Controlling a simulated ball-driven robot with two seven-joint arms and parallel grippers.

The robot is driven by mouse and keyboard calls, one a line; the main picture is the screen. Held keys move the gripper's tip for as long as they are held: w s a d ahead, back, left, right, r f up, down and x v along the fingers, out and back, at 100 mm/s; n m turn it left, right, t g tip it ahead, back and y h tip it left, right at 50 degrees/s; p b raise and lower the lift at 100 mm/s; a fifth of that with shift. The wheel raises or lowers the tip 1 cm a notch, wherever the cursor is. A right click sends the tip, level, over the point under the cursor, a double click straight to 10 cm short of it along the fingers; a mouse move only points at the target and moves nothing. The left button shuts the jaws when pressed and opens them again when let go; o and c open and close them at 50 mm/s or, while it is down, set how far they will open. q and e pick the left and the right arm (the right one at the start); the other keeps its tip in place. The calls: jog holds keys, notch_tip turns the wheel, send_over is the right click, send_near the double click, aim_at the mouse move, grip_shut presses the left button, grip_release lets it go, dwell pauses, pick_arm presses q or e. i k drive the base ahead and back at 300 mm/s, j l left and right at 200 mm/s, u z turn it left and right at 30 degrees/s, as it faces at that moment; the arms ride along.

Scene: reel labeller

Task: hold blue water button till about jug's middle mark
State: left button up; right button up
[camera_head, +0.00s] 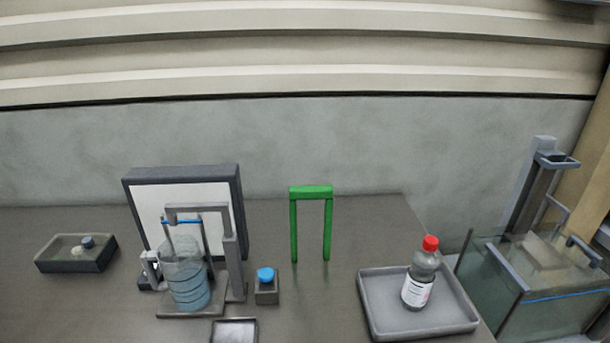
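A blue button (265,274) sits on top of a small dark box on the table, to the right of the water stand. A clear jug (186,270) stands upright on the base of a grey water stand (238,260), under its overhead arm. The jug looks bluish inside and shows several horizontal lines. I cannot tell which line is the middle mark or exactly where the water surface is. A white panel in a dark frame (232,172) stands behind the jug. Neither of my grippers is in view, and nothing touches the button.
A green arch (311,190) stands right of the button. A grey tray (372,318) holds a red-capped bottle (421,275). A shallow dark box (62,264) with small items is at left. A small tray (233,331) lies in front. A glass tank (490,305) is at far right.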

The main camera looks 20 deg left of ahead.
aim_at(266, 274)
jog(key=u, duration=0.95)
